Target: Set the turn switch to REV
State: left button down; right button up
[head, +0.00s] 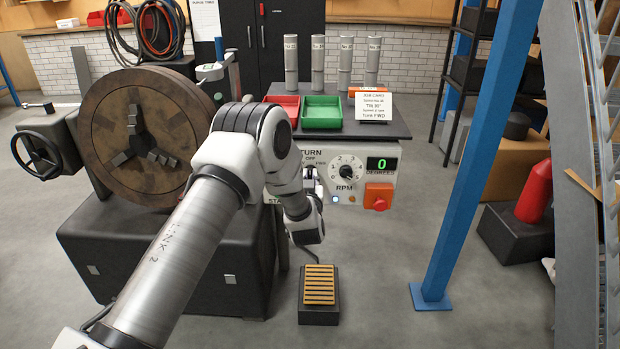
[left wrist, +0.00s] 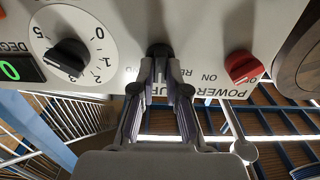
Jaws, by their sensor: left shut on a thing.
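The turn switch is a small black knob (left wrist: 158,50) on the pale control panel (head: 335,160). My left gripper (left wrist: 160,68) is shut on this knob in the left wrist view, with its fingers on either side. The lettering around the knob is upside down there and partly covered by the fingers, so the switch position cannot be read. In the head view my left gripper (head: 311,180) is at the panel under the TURN lettering, and my arm hides the knob and the panel's left part. My right gripper is not in view.
A red power knob (left wrist: 242,67) is close by. A foot pedal (head: 319,285) stands below. A blue post (head: 480,150) rises at right.

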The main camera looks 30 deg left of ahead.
pick_arm(q)
jog(key=n+b, duration=0.3)
jog(key=n, duration=0.1)
jog(key=shift+f, duration=0.2)
jog(key=shift+s+r+n+b, duration=0.1)
jog(key=shift+n+b, duration=1.05)
jog(key=shift+n, duration=0.75)
jog(key=c, duration=1.2)
grip_release()
jog(key=shift+a, duration=0.1)
jog(key=v, duration=1.2)
